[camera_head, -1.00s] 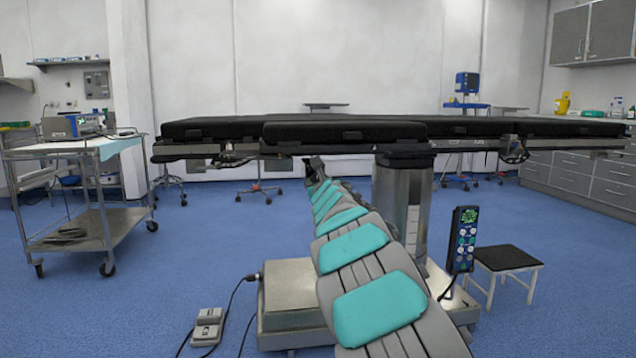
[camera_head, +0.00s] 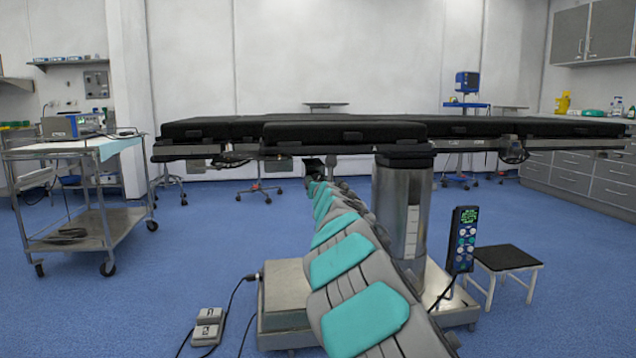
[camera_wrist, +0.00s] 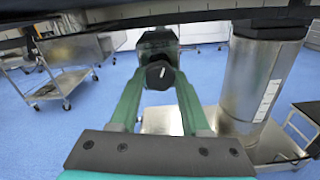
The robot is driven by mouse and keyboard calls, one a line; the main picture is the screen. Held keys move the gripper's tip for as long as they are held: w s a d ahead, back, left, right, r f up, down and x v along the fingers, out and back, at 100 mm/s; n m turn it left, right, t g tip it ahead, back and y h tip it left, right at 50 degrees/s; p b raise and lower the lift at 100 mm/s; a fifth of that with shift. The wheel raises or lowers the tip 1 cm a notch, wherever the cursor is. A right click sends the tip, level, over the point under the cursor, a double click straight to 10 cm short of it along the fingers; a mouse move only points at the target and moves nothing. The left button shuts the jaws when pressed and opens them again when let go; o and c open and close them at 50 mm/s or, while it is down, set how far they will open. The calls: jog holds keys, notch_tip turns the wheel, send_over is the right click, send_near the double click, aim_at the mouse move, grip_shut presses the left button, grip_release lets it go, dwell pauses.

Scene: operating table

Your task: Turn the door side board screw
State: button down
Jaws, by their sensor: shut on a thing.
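The screw is a dark faceted knob (camera_wrist: 158,76) under the operating table's side, with a small slanted white mark on its face. In the wrist view, my gripper (camera_wrist: 160,82) has its two green fingers on either side of the knob, shut on it. A black block (camera_wrist: 157,40) sits just behind the knob. In the head view, my gripper end is small and dark under the table edge, and its fingers cannot be made out. The operating table (camera_head: 345,132) has a black padded top.
The table's metal column (camera_head: 402,210) stands right of my arm. A hand control (camera_head: 463,240) and a black-topped stool (camera_head: 504,258) are at the right. A steel cart (camera_head: 75,190) stands left. A foot pedal (camera_head: 207,325) with a cable lies on the blue floor.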

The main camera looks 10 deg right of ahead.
jog(key=shift+f+m+p, duration=0.2)
jog(key=shift+m+p, duration=0.25)
jog(key=shift+m, duration=8.3)
jog(key=shift+f+m+p, duration=0.15)
jog(key=shift+m+p, duration=0.3)
jog(key=shift+m, duration=8.3)
jog(key=shift+c, duration=1.8)
grip_release()
jog(key=shift+r, duration=0.1)
